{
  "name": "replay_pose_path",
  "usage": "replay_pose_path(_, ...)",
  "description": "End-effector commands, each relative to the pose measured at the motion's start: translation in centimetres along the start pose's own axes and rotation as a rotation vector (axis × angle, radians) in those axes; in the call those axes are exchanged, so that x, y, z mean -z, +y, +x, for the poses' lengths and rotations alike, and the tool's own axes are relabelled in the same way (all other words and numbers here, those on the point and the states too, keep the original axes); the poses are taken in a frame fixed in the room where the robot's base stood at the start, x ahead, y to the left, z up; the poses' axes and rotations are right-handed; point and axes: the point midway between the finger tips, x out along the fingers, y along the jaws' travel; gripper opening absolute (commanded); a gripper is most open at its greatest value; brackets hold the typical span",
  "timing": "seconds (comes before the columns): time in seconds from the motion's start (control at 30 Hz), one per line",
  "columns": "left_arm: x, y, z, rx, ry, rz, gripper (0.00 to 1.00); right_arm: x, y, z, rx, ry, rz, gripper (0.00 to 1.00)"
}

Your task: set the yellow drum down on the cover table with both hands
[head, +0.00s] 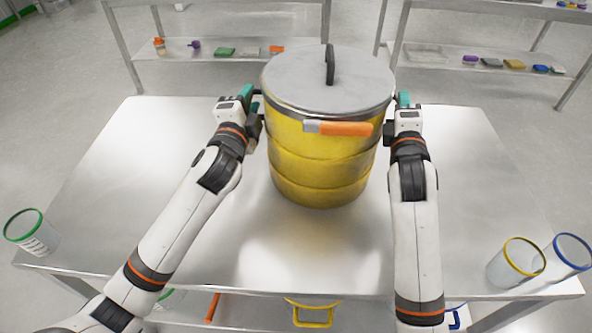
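The yellow drum (315,165) stands upright over the middle of the steel cover table (120,175) in the head view. It has a grey lid (295,80) with a black handle, and an orange-gripped clamp lever (345,129) on its near side. A faint yellow reflection lies on the table in front of its base; I cannot tell whether the base touches the top. My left gripper (256,98) is at the drum's left side and my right gripper (393,101) at its right side, both near rim height. Both appear shut on the drum's sides; their fingertips are largely hidden.
A green-rimmed clear beaker (35,240) stands at the table's left front corner. Yellow-rimmed (515,265) and blue-rimmed (566,257) beakers stand at the right front. The tabletop around the drum is clear. Shelving with small items (225,52) stands behind.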

Motion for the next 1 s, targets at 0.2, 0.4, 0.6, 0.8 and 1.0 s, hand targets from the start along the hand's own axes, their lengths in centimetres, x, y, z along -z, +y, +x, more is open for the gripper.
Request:
replay_pose_path(0.2,0.0,0.0,0.0,-0.001,0.0,0.002,0.34,0.0,0.0,0.0,-0.001,0.0,0.002,0.36)
replay_pose_path(0.4,0.0,-0.1,-1.8,0.0,-0.001,0.003,0.34,0.0,0.0,0.0,-0.001,0.0,0.002,0.36)
replay_pose_path(0.6,0.0,-0.1,-6.1,0.001,-0.001,0.002,0.34,0.0,0.0,0.0,-0.001,0.0,0.002,0.36)
replay_pose_path(0.8,0.0,-0.1,-9.9,0.002,-0.001,0.001,0.34,0.0,0.0,0.0,-0.001,0.0,0.002,0.36)
replay_pose_path(1.0,0.0,0.0,-11.8,0.0,0.0,0.001,0.34,0.0,0.0,-0.1,-0.001,0.0,0.002,0.36)
